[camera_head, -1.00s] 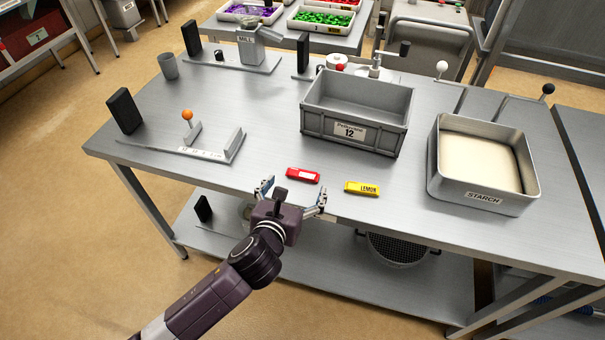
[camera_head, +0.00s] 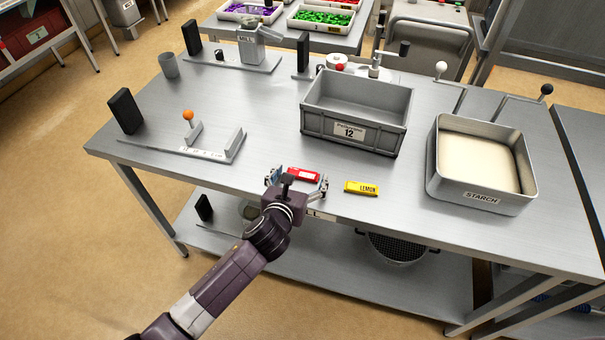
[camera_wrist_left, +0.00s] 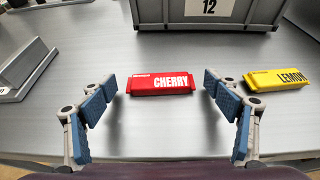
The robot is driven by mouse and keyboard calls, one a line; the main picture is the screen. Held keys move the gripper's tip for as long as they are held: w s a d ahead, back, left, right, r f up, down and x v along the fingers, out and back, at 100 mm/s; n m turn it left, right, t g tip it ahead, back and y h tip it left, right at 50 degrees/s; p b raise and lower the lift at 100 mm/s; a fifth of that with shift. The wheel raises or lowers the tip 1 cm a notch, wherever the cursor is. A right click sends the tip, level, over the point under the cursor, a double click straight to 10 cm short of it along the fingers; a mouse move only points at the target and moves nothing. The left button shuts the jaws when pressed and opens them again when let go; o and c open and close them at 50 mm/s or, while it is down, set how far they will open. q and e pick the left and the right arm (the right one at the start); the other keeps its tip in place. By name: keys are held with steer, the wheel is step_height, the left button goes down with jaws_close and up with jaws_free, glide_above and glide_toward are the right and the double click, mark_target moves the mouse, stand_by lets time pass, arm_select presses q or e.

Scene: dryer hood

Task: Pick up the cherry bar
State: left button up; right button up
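The cherry bar (camera_head: 303,174) is a red bar lying flat on the steel table near its front edge. In the left wrist view the red bar (camera_wrist_left: 160,83) reads "CHERRY". My left gripper (camera_head: 298,182) is open, its fingers to either side of the bar's near side. In the left wrist view the blue finger pads of the gripper (camera_wrist_left: 160,98) stand wide apart, with the bar just ahead between them and a gap on each side. I cannot tell whether the pads touch the table. My right gripper is not in view.
A yellow lemon bar (camera_head: 361,188) lies close to the right of the left gripper. A grey crate (camera_head: 352,133) marked 12 stands behind the bars. A starch tray (camera_head: 480,196) is at the right. A measuring stop with an orange knob (camera_head: 188,116) stands at the left.

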arm_select(q)
steer(key=c, duration=1)
